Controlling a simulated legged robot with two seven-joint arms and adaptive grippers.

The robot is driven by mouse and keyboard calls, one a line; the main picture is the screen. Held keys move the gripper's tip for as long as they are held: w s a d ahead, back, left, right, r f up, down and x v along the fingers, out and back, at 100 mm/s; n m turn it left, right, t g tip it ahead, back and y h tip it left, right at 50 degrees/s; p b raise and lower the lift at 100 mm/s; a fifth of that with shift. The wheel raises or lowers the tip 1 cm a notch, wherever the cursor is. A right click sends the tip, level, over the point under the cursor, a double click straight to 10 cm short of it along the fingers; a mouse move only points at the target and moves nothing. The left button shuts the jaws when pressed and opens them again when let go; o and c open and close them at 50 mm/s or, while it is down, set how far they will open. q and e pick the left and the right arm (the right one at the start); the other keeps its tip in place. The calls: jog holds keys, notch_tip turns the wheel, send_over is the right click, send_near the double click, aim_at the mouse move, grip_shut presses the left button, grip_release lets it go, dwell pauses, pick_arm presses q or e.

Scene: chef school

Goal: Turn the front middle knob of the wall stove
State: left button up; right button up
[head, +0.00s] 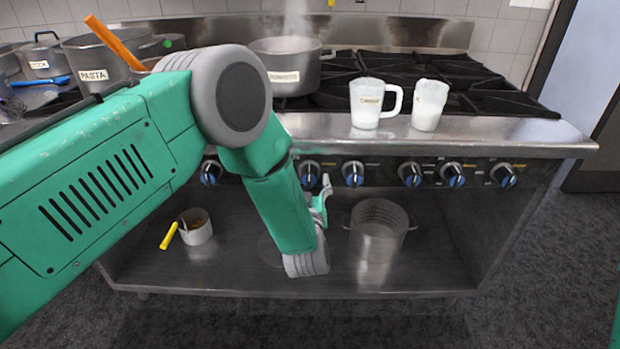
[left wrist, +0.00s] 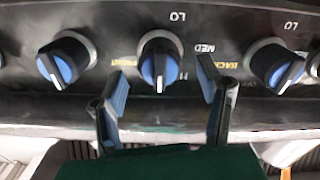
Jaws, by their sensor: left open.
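My left gripper (head: 322,192) is in front of the panel, close to the knob (head: 309,173) just left of the panel's middle. In the left wrist view my left gripper (left wrist: 163,85) is open and empty, and one knob (left wrist: 158,64) shows in the gap between its two fingers. The fingers look apart from that knob; their exact depth to it is unclear. A yellow label beside the knob seems to read FRONT upside down. My right gripper is not in view.
Neighbouring knobs (left wrist: 67,60) (left wrist: 277,66) flank the fingers.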

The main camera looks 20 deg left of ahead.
pick_arm(q)
jog(key=v, duration=0.8)
jog(key=shift+s, duration=0.2)
jog(key=shift+d+f, duration=0.1)
jog(key=s+a+f+m+g+h, duration=0.5)
jog(key=s+f+g, duration=0.3)
jog(key=s+f, duration=0.65)
jog(key=s+a+f+g, duration=0.1)
jog(key=s+a+g, duration=0.2)
jog(key=s, duration=0.7)
jog(key=s+a+f+m+g, duration=0.1)
jog(key=s+a+g, duration=0.2)
jog(key=s, duration=0.8)
jog(key=g, duration=0.2)
jog(key=shift+a+f+m+g, duration=0.3)
jog(key=shift+a+f+g, duration=0.1)
